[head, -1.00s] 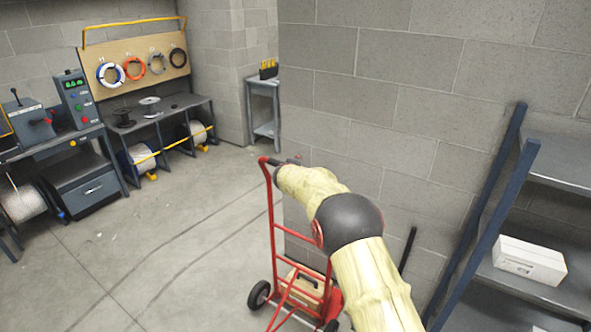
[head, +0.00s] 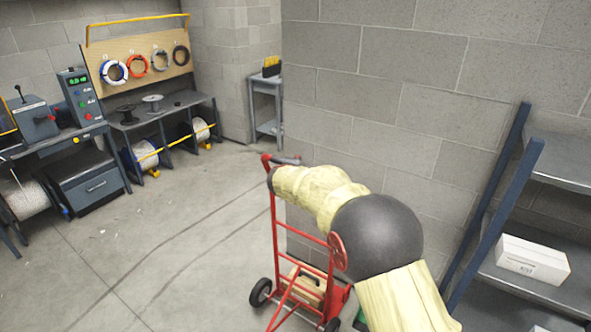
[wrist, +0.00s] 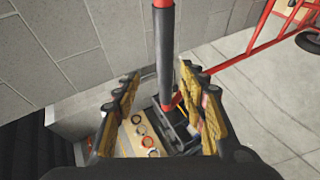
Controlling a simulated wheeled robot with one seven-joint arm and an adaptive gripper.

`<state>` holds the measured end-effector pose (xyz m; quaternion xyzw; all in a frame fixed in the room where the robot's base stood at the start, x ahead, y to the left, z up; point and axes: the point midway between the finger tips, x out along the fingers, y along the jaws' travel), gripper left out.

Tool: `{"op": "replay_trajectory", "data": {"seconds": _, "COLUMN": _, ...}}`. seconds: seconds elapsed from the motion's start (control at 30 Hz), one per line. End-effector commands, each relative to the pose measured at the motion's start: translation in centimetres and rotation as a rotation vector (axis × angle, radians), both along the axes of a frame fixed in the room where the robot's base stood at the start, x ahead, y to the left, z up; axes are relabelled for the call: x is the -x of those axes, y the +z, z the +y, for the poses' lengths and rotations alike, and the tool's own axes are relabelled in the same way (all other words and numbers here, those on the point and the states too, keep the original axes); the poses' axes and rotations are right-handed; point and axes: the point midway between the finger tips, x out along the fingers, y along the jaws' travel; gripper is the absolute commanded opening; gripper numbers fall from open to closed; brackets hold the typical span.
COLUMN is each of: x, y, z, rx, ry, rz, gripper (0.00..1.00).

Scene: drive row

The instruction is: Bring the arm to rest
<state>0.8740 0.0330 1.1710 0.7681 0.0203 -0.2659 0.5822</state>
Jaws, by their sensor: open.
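My arm (head: 318,195), in pale yellow covers with a dark round joint, reaches from the bottom right toward the top of a red hand truck (head: 274,225). My gripper (wrist: 160,78) is open in the wrist view, one finger on each side. The truck's black handle grip (wrist: 165,70) runs down the picture between the fingers' directions. Whether it lies between the fingers in depth I cannot tell, and no contact shows. In the head view the fingers are hidden or too small to make out.
A block wall (head: 400,85) stands close behind the arm. A blue-framed shelf (head: 490,225) with a white box (head: 532,259) is at right. A workbench (head: 60,145) and a coil board (head: 145,65) stand at left. The floor (head: 180,240) between bench and truck is clear.

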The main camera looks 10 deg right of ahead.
Motion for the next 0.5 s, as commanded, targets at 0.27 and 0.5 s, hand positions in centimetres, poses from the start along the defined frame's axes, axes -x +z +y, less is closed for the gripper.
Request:
{"op": "replay_trajectory", "data": {"seconds": 0.27, "x": 0.1, "y": 0.1, "z": 0.0, "rx": 0.000, "ry": 0.000, "rz": -0.001, "gripper": 0.42}}
{"op": "replay_trajectory", "data": {"seconds": 0.5, "x": 0.9, "y": -0.7, "z": -1.1, "rx": 0.035, "ry": -0.030, "rz": 0.033, "gripper": 0.42}}
